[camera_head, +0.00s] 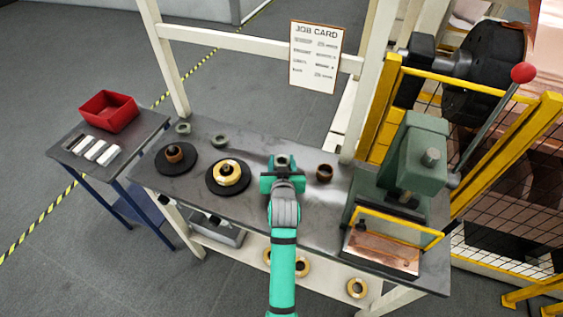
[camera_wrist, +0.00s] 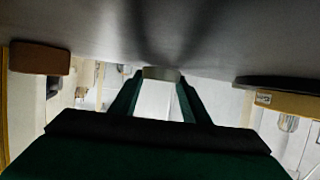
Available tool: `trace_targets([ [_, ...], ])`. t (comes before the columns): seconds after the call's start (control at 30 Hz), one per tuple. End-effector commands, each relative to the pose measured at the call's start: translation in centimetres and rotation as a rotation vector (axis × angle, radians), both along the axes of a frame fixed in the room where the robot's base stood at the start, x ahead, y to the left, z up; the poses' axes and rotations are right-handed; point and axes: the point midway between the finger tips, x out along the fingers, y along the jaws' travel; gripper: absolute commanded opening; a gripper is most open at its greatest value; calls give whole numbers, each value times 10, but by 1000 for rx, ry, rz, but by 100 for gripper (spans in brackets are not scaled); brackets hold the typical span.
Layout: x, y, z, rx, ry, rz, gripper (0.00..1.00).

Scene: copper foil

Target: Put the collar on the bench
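My gripper (camera_head: 282,172) is over the middle of the bench, low at its top. A small grey-green ring, which I take to be the collar (camera_head: 282,160), sits between the fingertips. In the wrist view the collar (camera_wrist: 161,73) fills the gap between the two green fingers, close to the bench surface (camera_wrist: 150,30). I cannot tell whether it touches the bench. The dark grey bench (camera_head: 305,215) also shows in the head view.
Left on the bench are two grey-green rings (camera_head: 219,140), a dark disc with a copper piece (camera_head: 174,154) and one with a brass ring (camera_head: 228,173). A brown ring (camera_head: 324,172) stands just right of my gripper. A green press (camera_head: 415,160) fills the right end.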

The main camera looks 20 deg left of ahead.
Motion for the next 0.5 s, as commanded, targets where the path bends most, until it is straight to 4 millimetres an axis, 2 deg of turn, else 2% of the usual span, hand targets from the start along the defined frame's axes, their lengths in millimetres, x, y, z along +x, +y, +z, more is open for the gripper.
trace_targets([
  [0.03,-3,0,-20,-7,34,-1,54],
  [0.07,-3,-1,-20,-7,34,-1,60],
  [0.37,-3,-1,-20,-8,34,-2,60],
  [0.5,-3,-1,-11,-9,34,-1,60],
])
